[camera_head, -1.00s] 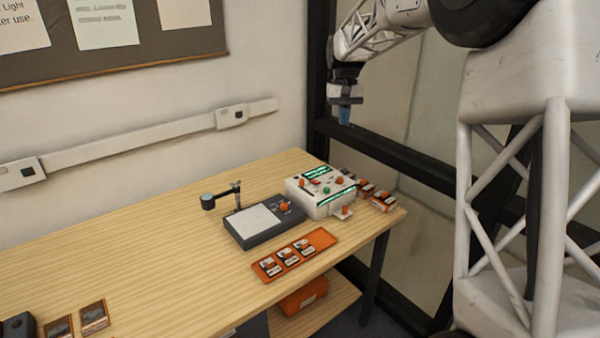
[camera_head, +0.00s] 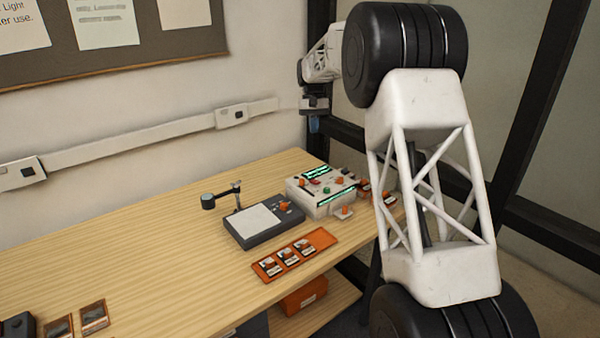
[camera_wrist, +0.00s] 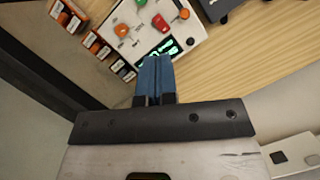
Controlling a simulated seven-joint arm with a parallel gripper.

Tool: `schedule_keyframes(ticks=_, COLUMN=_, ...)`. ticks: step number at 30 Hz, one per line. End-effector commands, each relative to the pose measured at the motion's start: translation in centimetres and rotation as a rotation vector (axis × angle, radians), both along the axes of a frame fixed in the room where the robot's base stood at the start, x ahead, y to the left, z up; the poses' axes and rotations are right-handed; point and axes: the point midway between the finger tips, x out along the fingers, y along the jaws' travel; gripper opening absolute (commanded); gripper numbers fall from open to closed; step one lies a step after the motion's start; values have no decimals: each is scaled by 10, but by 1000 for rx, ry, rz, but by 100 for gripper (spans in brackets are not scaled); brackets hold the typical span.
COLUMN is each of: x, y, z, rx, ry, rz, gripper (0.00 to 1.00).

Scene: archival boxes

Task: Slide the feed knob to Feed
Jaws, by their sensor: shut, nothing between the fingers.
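The white control box (camera_head: 318,195) stands on the table's right part, with orange, red and green controls and lit green displays. It also shows at the top of the wrist view (camera_wrist: 176,38). There I see an orange knob (camera_wrist: 122,30), a red control (camera_wrist: 160,22) and another orange knob (camera_wrist: 184,14). The labels are too small to read, so I cannot tell which is the feed knob. My gripper (camera_head: 314,126) is shut and empty, high above the box and apart from it. Its blue fingers (camera_wrist: 155,62) point toward the box in the wrist view.
A dark scale-like device (camera_head: 262,228) with a pale plate stands left of the box, with a small lamp-like arm (camera_head: 222,197) behind it. An orange tray (camera_head: 322,238) holds 3 small boxes in front. Small orange-and-white boxes (camera_wrist: 97,45) stand beside the control box. The table's left middle is clear.

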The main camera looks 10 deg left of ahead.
Motion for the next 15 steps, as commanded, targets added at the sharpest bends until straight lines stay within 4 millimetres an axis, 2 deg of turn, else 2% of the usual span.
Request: schedule_keyframes(ticks=15, x=52, y=52, z=-63, rx=-17, ry=62, rz=35, gripper=0)
